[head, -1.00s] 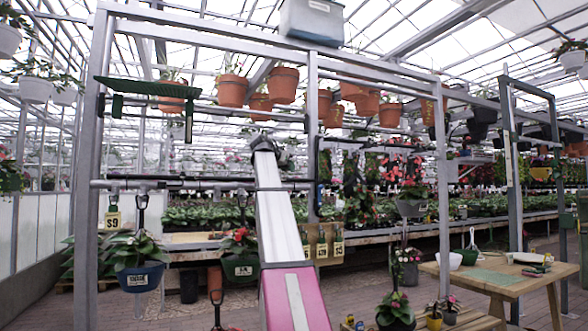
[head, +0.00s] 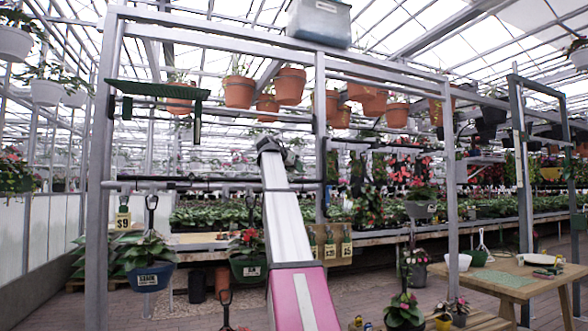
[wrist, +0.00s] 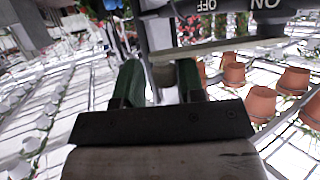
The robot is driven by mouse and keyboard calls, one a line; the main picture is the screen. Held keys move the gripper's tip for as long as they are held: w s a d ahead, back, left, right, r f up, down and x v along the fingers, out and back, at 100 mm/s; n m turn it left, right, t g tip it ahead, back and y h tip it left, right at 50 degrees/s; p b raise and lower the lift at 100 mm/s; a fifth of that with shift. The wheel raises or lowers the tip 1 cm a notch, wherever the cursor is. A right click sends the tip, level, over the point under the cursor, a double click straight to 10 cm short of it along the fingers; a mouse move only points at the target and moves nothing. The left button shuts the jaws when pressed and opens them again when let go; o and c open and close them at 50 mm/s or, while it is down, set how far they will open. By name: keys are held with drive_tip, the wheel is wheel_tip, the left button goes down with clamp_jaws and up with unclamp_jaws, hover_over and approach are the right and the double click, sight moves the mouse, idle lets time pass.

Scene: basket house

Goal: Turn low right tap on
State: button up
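My gripper (wrist: 160,88) shows in the wrist view with two dark green fingers apart. A grey-brown rounded piece (wrist: 164,74) shows between or just beyond the fingers; I cannot tell if they touch it or if it is part of a tap. I cannot make out the low right tap there.
Dark horizontal pipes (head: 180,181) run across the frame on both sides of my arm. Terracotta pots (head: 239,91) hang above. A wooden table (head: 500,283) stands at the right.

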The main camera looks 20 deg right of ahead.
drive_tip(key=shift+w+a+f, duration=0.15)
drive_tip(key=shift+f, duration=0.2)
drive_tip(key=shift+a+r, duration=0.25)
drive_tip(key=shift+a, duration=0.25)
drive_tip(key=v, duration=1)
drive_tip(key=shift+s+d+r, duration=0.25)
drive_tip(key=shift+s+d, duration=0.05)
drive_tip(key=shift+d, duration=0.05)
